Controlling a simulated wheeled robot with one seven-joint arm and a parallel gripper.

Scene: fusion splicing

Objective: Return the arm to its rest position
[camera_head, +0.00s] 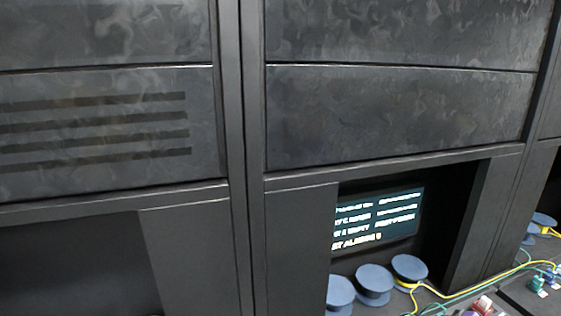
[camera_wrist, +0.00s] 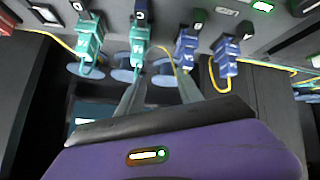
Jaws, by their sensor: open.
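My gripper (camera_wrist: 160,88) shows in the wrist view, its two grey fingers apart with nothing between them. Its purple body fills the bottom of that view. Beyond the fingers is a row of connectors: a teal one (camera_wrist: 90,42) at left, a second teal one (camera_wrist: 139,42), a blue one (camera_wrist: 186,50) and another blue one (camera_wrist: 228,60) at right. The fingers appear near the middle two connectors, but I cannot tell how far apart they are from them. The arm and gripper do not show in the head view.
In the head view, dark cabinet panels (camera_head: 400,110) fill most of the picture. A lit text screen (camera_head: 378,220) sits in a recess above several blue-grey round spools (camera_head: 374,280). Yellow and green cables (camera_head: 440,294) run right toward small connectors (camera_head: 540,283).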

